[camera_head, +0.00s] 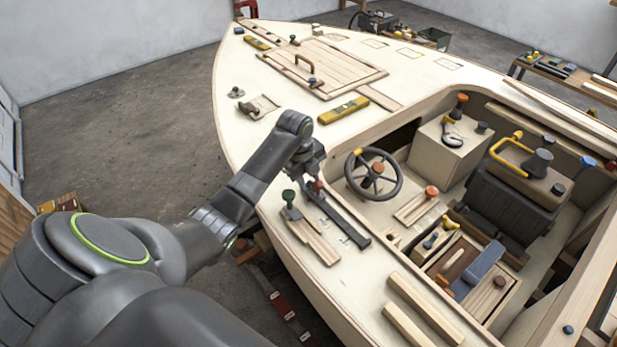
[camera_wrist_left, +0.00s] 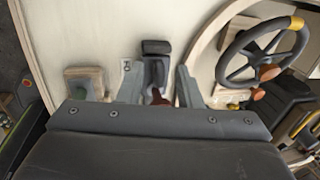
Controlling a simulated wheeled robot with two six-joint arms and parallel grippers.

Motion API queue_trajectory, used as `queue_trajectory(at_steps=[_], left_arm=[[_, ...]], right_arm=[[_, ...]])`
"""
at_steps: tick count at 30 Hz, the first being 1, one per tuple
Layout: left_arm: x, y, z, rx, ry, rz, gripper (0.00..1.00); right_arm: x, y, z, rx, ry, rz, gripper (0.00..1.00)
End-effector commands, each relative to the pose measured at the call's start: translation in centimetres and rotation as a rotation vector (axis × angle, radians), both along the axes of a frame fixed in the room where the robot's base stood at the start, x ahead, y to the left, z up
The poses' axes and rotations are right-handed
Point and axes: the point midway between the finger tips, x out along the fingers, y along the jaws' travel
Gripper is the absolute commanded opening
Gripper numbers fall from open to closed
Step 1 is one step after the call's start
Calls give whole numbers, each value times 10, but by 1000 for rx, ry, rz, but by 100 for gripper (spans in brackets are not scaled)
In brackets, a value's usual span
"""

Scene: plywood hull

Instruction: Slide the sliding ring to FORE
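A dark rail (camera_head: 342,220) is fixed along the side deck of the plywood hull, left of the steering wheel. A small red knob (camera_head: 318,186) shows at its far end beside my gripper; it seems to belong to the sliding ring, whose body I cannot make out. My left gripper (camera_head: 308,168) is over that end of the rail. In the left wrist view its fingers (camera_wrist_left: 158,85) stand apart, with the dark rail end (camera_wrist_left: 156,47) and a dark red part (camera_wrist_left: 158,97) between them. No FORE lettering is readable. My right gripper is not in view.
The steering wheel (camera_head: 373,175) stands close right of the rail. A green-knobbed lever on a wooden base (camera_head: 310,235) is close left. A yellow level (camera_head: 343,110) lies on the foredeck. Wooden strips (camera_head: 425,308) lie toward the near side.

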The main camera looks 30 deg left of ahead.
Motion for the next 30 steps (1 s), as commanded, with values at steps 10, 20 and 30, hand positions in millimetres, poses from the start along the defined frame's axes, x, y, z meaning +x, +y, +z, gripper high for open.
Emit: queue_trajectory(at_steps=[10,20,30], left_arm=[[-6,3,34,1,-4,-2,32],[-20,9,114,3,-6,-1,32],[-31,11,166,-1,1,1,32]], right_arm=[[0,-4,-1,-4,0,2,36],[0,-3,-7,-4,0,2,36],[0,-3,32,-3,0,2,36]])
